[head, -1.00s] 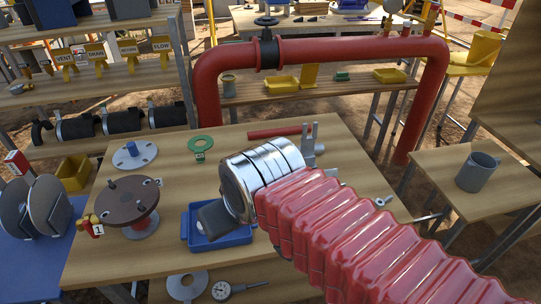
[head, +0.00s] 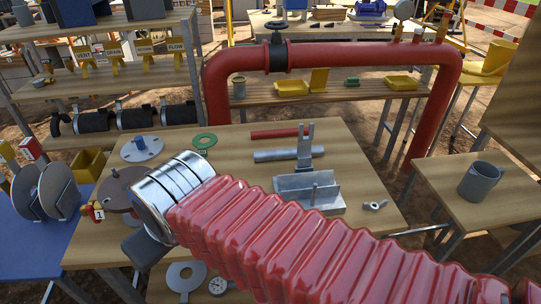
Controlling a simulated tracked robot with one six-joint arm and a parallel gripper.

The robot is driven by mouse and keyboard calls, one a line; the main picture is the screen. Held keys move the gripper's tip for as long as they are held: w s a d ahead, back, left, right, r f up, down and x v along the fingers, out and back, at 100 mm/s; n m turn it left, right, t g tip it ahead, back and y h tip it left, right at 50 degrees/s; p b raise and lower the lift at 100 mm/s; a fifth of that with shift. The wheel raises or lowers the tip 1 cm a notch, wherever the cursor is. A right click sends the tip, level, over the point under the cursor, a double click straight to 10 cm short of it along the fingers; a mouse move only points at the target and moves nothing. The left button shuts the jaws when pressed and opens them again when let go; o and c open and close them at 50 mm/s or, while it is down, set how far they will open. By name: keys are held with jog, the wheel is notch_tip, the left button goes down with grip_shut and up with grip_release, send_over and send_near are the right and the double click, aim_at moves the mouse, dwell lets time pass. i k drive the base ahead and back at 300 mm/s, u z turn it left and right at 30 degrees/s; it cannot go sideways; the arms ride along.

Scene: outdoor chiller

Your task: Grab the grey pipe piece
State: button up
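The grey pipe piece (head: 289,155) is a short tube lying on the wooden table, behind a grey metal fixture (head: 305,190) and in front of a red rod. My arm has a red ribbed sleeve and a shiny silver wrist, which is at the left of the table, left of and nearer than the pipe. A dark grey part of my gripper (head: 143,248) shows below the wrist. Its fingertips are not clearly seen, so I cannot tell whether it is open. The pipe lies apart from my gripper.
A red rod (head: 279,133), a green ring (head: 204,140) and a flanged disc (head: 142,149) lie towards the back. A brown disc (head: 122,190) is partly behind my wrist. A wing nut (head: 375,206) lies at right. A red pipe frame (head: 340,55) stands behind the table.

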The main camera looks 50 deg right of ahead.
aim_at(265, 156)
jog(key=u, duration=1.3)
jog(key=k, duration=1.75)
jog(key=z, duration=0.7)
